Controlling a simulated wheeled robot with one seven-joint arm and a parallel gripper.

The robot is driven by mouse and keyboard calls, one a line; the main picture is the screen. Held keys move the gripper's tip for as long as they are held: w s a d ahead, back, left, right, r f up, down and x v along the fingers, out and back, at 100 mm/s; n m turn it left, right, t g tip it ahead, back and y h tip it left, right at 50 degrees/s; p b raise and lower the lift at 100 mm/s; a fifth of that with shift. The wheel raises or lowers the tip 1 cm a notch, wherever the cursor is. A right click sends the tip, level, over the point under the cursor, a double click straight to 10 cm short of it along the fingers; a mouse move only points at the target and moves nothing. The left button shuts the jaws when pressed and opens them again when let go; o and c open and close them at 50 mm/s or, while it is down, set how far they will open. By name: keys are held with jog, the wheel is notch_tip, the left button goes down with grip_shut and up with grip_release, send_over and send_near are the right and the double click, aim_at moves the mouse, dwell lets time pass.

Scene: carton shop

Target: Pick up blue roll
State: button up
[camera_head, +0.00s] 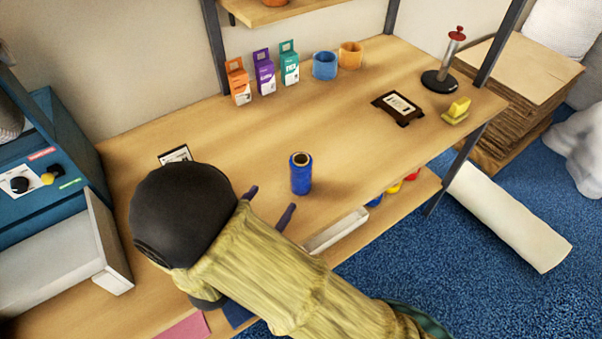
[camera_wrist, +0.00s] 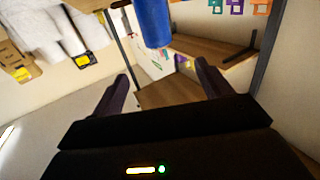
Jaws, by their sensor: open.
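The blue roll (camera_head: 301,177) stands upright on the wooden table, near its front edge, with a brown core showing at its top. My gripper (camera_head: 268,205) is open and empty, with its two dark fingers just left of and in front of the roll. The fingers are apart from the roll in the head view. In the wrist view the roll (camera_wrist: 154,22) shows at the top, beyond and between the two fingers of my gripper (camera_wrist: 165,85). Part of the roll is cut off by the picture's upper edge there.
A black framed item (camera_head: 398,107), a yellow object (camera_head: 456,111) and a red-handled tool (camera_head: 445,65) are at right. A blue machine (camera_head: 50,170) is at left. Table around the roll is clear.

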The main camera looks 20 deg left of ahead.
jog(key=p, duration=0.2)
send_near(306, 153)
jog(key=x, duration=0.4)
jog(key=shift+a, duration=0.1)
jog(key=shift+w+f, duration=0.1)
jog(key=shift+w, duration=0.05)
jog(key=shift+p+x, duration=0.85)
jog(key=shift+x, duration=1.75)
jog(key=shift+f, duration=0.2)
jog(key=c, duration=1.2)
jog(key=shift+r, duration=0.1)
